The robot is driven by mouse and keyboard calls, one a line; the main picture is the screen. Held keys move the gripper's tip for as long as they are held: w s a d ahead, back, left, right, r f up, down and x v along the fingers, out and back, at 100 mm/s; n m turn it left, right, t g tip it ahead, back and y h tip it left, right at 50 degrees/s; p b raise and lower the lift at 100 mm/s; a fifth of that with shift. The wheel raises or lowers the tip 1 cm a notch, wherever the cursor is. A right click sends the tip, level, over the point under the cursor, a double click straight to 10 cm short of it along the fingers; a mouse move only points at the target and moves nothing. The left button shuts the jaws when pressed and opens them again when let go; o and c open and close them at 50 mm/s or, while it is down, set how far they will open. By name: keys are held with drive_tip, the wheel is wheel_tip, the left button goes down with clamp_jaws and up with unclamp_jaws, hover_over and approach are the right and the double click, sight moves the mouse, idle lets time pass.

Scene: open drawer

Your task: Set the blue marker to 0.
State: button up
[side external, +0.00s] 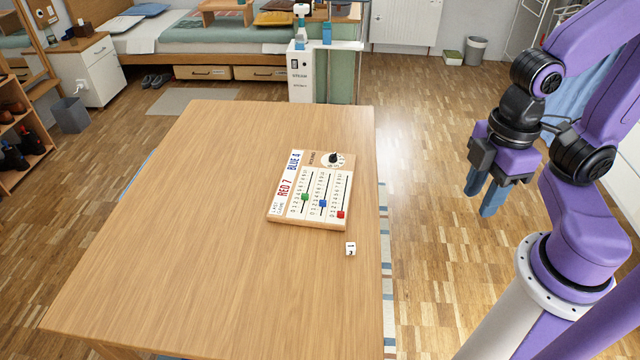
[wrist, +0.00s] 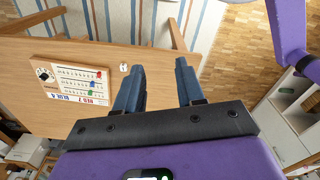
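The scoreboard (side external: 275,218) lies flat on the table, with three slotted tracks and small printed scales. The blue marker (side external: 322,203) sits in the middle track, a little above the track's near end; its exact number is too small to read. A green marker (side external: 305,197) is in the left track, and a red marker (side external: 341,214) is at the near end of the right track. The wrist view also shows the blue marker (wrist: 92,84). My gripper (side external: 482,201) is open and empty, off the table's right side, well apart from the board; its blue fingers show apart in the wrist view (wrist: 159,70).
A black dial knob (side external: 333,158) is at the board's far right corner. Printed labels read "RED 7" and "BLUE 4". A small white die (side external: 350,249) lies near the board's near right corner. The wooden table (side external: 220,260) is otherwise clear.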

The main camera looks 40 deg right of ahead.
idle(0.3)
drive_tip(key=m, duration=0.5)
hover_over(323, 201)
wheel_tip(323, 201, down, 11)
wheel_tip(323, 201, down, 16)
drive_tip(key=shift+f, duration=0.2)
clamp_jaws()
drive_tip(key=shift+n, duration=0.3)
idle(0.4)
